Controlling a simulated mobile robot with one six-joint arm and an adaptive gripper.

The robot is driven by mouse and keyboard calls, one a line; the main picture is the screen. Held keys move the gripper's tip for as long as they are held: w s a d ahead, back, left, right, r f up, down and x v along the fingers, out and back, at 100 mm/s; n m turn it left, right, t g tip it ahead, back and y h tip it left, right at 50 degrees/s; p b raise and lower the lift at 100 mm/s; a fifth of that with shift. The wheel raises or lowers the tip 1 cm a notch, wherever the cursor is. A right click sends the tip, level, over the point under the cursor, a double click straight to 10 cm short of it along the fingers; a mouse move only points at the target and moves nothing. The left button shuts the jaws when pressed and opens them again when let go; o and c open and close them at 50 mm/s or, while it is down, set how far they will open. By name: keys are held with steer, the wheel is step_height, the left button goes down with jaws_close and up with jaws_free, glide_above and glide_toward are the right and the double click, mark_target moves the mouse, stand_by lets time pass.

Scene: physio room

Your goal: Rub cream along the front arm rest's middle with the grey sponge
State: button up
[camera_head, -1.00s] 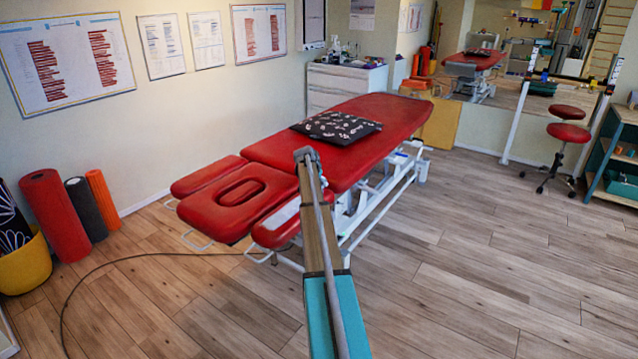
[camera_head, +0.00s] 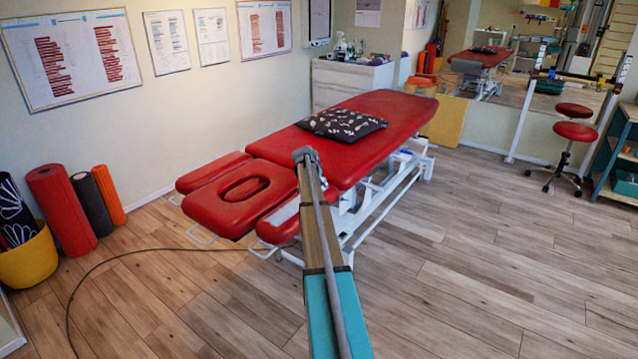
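The red treatment table (camera_head: 385,115) stands in the middle, with a red face-hole section (camera_head: 215,211) at its near end. The front arm rest (camera_head: 275,229) is the small red pad at the right of that section, partly hidden by my arm. A pale patch (camera_head: 288,213) shows on or beside it; I cannot tell whether it is cream. The far arm rest (camera_head: 212,172) is bare. My arm reaches up from the bottom centre, its visible end in front of the table.
A dark patterned pillow (camera_head: 342,124) lies on the table. Foam rolls (camera_head: 62,210) and a yellow basket (camera_head: 28,262) stand at left. A cable (camera_head: 120,262) curves over the floor. A red stool (camera_head: 574,131) and shelf (camera_head: 615,155) are at right. The right floor is clear.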

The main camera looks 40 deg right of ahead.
mark_target(299, 201)
steer(key=shift+a, duration=0.2)
steer(key=shift+s+a, duration=0.15)
steer(key=shift+a, duration=0.65)
steer(key=shift+s+a, duration=0.15)
steer(key=shift+a, duration=0.6)
steer(key=shift+a, duration=0.1)
steer(key=shift+s+a, duration=0.15)
steer(key=shift+a, duration=0.7)
steer(key=shift+s+a, duration=0.15)
steer(key=shift+a, duration=0.65)
steer(key=shift+a, duration=0.1)
steer(key=shift+s+a, duration=0.15)
steer(key=shift+a, duration=0.65)
steer(key=shift+s+a, duration=0.15)
steer(key=shift+a, duration=0.65)
steer(key=shift+a, duration=0.1)
steer(key=shift+s+a, duration=0.15)
steer(key=shift+a, duration=0.7)
steer(key=shift+s+a, duration=0.15)
steer(key=shift+a, duration=0.65)
